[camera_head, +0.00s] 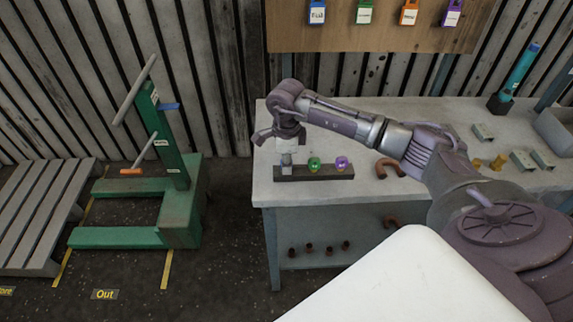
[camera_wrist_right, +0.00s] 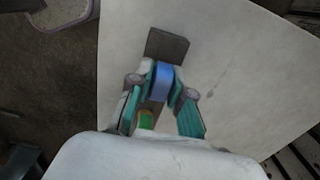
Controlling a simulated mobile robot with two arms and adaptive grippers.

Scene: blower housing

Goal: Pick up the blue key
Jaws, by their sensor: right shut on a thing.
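My right gripper (camera_head: 286,146) points down over the left end of a dark key block (camera_head: 322,175) on the workbench. In the right wrist view its teal-padded fingers (camera_wrist_right: 161,90) are shut on the blue key (camera_wrist_right: 162,78). The dark block (camera_wrist_right: 167,45) shows behind the key; whether the key still touches it I cannot tell. The gripper hides most of the blue key in the head view. A green key (camera_head: 314,164) and a purple key (camera_head: 341,163) stand in the block to the right. My left gripper is out of view.
Brown curved pipes (camera_head: 389,168) lie right of the block on the workbench (camera_head: 300,192). Colored tags (camera_head: 363,12) hang on a wooden board behind. A green stand (camera_head: 170,190) with an orange piece (camera_head: 131,171) on it and a pallet (camera_head: 40,215) are at left.

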